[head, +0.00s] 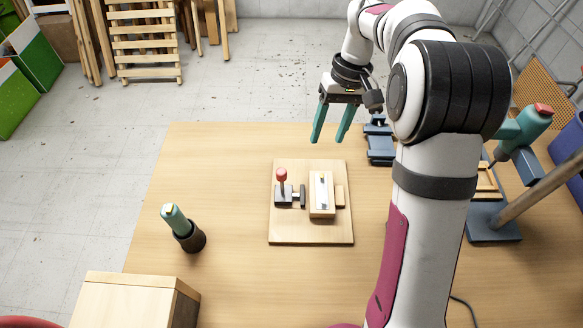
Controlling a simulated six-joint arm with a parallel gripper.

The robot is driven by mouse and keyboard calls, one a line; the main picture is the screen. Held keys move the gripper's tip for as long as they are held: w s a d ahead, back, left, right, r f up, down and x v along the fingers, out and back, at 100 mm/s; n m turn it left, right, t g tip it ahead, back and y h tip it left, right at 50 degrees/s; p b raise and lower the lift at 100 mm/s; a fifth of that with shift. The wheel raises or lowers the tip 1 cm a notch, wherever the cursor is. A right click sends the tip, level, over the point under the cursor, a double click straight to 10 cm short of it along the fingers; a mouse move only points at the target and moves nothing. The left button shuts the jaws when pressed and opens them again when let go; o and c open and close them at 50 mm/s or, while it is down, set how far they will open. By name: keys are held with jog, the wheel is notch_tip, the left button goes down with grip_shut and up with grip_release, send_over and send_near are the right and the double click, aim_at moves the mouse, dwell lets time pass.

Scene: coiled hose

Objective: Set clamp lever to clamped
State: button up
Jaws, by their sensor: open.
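The clamp (291,194) is a dark metal body mounted on a light wooden board (285,232). Its lever has a red knob (281,175) and stands roughly upright. A dark pad on the clamp's right end points at a pale wooden block (322,195); I cannot tell whether they touch. My gripper (329,138) has two teal fingers, spread apart and empty. It hangs above the table's far side, above and to the right of the red knob in the picture. Nothing hides the lever.
A wooden box (138,298) is at the front left. A blue vise (379,140) and a drill-press-like stand (495,222) are on the right. The table (235,150) is clear around the board's left side.

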jog(key=shift+w+r+n+y, duration=0.55)
jog(key=shift+w+n+y, duration=0.15)
jog(key=shift+n, duration=0.2)
jog(key=c, duration=0.5)
grip_shut()
send_over(282, 183)
jog(key=w+d, duration=0.2)
jog(key=d, duration=0.1)
notch_tip(282, 183, down, 10)
jog(key=shift+r, duration=0.25)
